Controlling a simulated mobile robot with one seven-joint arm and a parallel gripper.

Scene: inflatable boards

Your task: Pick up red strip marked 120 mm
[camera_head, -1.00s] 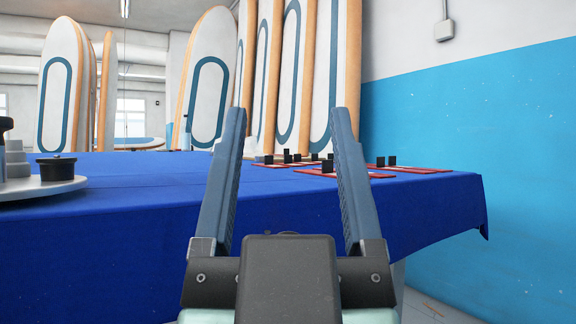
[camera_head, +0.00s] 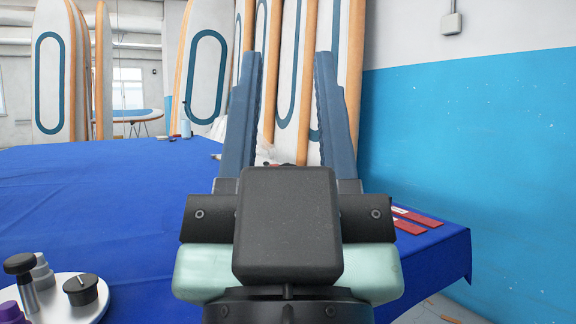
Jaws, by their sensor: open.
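My gripper (camera_head: 287,115) is open and empty, its two blue-grey fingers pointing up and away over the blue table. Red strips (camera_head: 417,222) with pale markings lie on the table to the right of my gripper, near the right edge. The markings are too small to read, so I cannot tell which strip is the 120 mm one. My gripper body hides the part of the table to the left of these strips. A bit of red shows just left of the right finger, mostly hidden.
The blue-covered table (camera_head: 110,200) is mostly clear on the left. A round white tray (camera_head: 95,313) with black, grey and purple knobs stands at the front left. Boards (camera_head: 205,65) lean at the back. A blue and white wall (camera_head: 470,150) rises at the right.

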